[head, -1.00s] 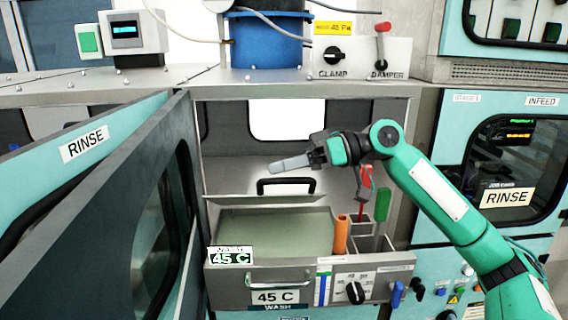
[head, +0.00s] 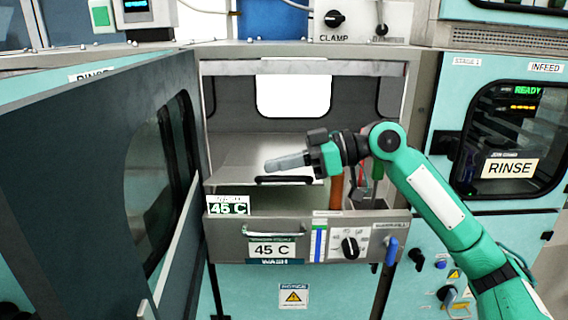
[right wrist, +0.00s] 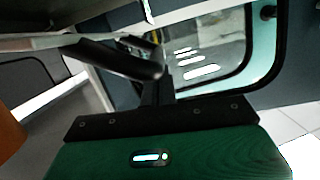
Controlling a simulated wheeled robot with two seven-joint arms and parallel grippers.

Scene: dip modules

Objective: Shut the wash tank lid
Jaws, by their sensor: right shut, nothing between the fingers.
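The wash tank lid (head: 250,147) is a grey panel inside the open bay in the head view, with a black bar handle (head: 285,180) near its front edge. The lid lies low over the wash tank (head: 330,225), its front edge seeming a little above the tank's front rim; I cannot tell whether it touches. My right gripper (head: 287,162) is shut and empty, just above the handle in the picture; contact is unclear. In the right wrist view a dark rounded bar (right wrist: 120,58), probably the handle, shows beyond the gripper body. The tank's inside is hidden. My left gripper is not in view.
A large door (head: 90,180) with a window stands open on the left. An orange handle (head: 336,190) and a green handle (head: 377,168) stand at the tank's right side, partly behind my right arm. The 45 C sign (head: 228,205) is at the front left corner.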

